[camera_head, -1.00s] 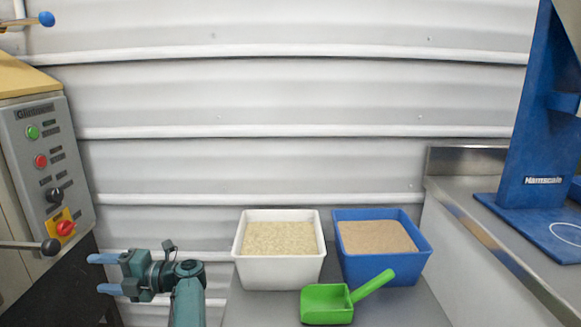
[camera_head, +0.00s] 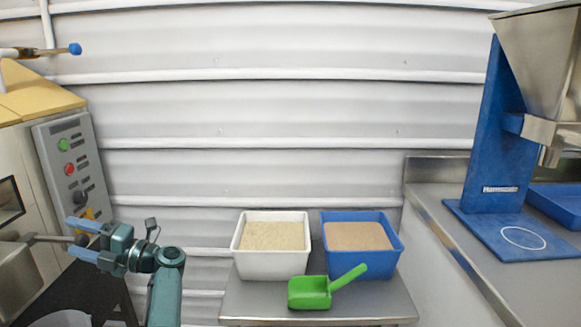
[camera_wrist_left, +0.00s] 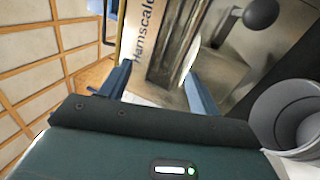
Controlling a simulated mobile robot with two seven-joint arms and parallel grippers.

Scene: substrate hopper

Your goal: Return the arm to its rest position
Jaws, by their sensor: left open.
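My left gripper (camera_head: 80,240) is at the lower left of the head view, with its two blue fingers apart and pointing left toward the grey machine. In the left wrist view the same open gripper (camera_wrist_left: 158,88) faces a metal surface marked with lettering. My left arm comes up from the bottom edge of the head view. My right gripper does not show.
A grey control panel (camera_head: 70,165) with a lever stands at left. A white tub (camera_head: 271,266) and a blue tub (camera_head: 362,266), both filled, and a green scoop (camera_head: 309,293) are on a low steel table (camera_head: 385,308). A blue stand with a hopper (camera_head: 545,60) is at right. A grey bucket (camera_wrist_left: 290,115) shows in the wrist view.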

